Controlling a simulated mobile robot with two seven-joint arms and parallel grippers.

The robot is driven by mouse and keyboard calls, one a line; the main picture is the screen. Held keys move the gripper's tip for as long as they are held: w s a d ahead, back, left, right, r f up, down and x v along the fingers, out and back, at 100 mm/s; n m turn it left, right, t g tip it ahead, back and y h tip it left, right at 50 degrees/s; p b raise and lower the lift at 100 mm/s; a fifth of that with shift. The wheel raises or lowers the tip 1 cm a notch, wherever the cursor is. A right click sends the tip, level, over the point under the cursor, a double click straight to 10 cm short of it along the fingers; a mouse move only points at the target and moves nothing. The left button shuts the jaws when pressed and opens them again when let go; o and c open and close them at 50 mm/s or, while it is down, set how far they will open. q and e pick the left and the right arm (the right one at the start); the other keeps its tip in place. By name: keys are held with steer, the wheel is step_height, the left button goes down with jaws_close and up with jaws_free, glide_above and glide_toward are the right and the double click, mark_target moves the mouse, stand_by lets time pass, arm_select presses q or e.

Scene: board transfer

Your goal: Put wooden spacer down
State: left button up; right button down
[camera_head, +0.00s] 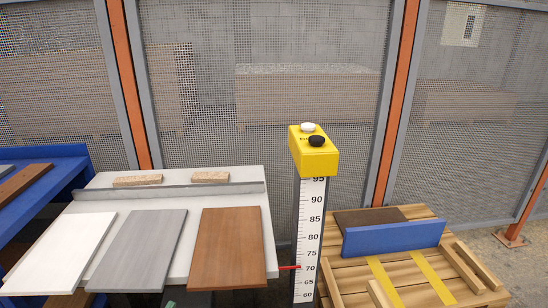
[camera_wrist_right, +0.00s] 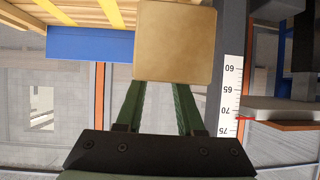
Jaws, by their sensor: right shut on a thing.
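In the right wrist view a tan wooden block (camera_wrist_right: 175,42), which looks like the wooden spacer, sits between the green fingertips of my right gripper (camera_wrist_right: 160,84). The gripper is shut on it, and the block's square face fills the upper middle of that view. The block hides what lies behind it. In the head view I cannot make out the right gripper or the held block. Two chipboard-like pieces (camera_head: 137,180) (camera_head: 211,177) lie on the white table (camera_head: 178,200) behind its grey rail.
White, grey and brown boards (camera_head: 62,250) (camera_head: 138,250) (camera_head: 230,245) lie on the table. A yellow-topped measuring post (camera_head: 313,155) stands between it and the wooden pallet (camera_head: 440,228). The pallet bears a blue stop (camera_head: 393,238), a dark board (camera_head: 368,217) and wooden strips (camera_head: 468,267).

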steer(key=w+a+r, duration=0.4)
steer(key=a+r, duration=0.2)
steer(key=r, duration=0.6)
arm_select(q)
steer(key=s+a+f+n+g+y+p, duration=0.2)
steer(key=s+f+n+g+y+p, duration=0.2)
steer(key=p, duration=1.9)
steer(key=s+f+g, duration=0.3)
steer(key=s+g, duration=0.2)
steer(key=g, duration=0.1)
steer(key=shift+a+f, duration=0.3)
arm_select(e)
steer(key=s+a+r+n+g+y, duration=0.1)
steer(key=s+r+n+y, duration=0.3)
steer(key=r, duration=0.9)
steer(key=s+a+r+n+g+y, duration=0.1)
steer(key=s+r+n+g+y, duration=0.3)
steer(key=s+r, duration=0.4)
step_height(320, 180, up, 5)
steer(key=shift+s+a+f+n, duration=0.1)
steer(key=shift+s+a+n, duration=0.2)
steer(key=shift+n, duration=0.5)
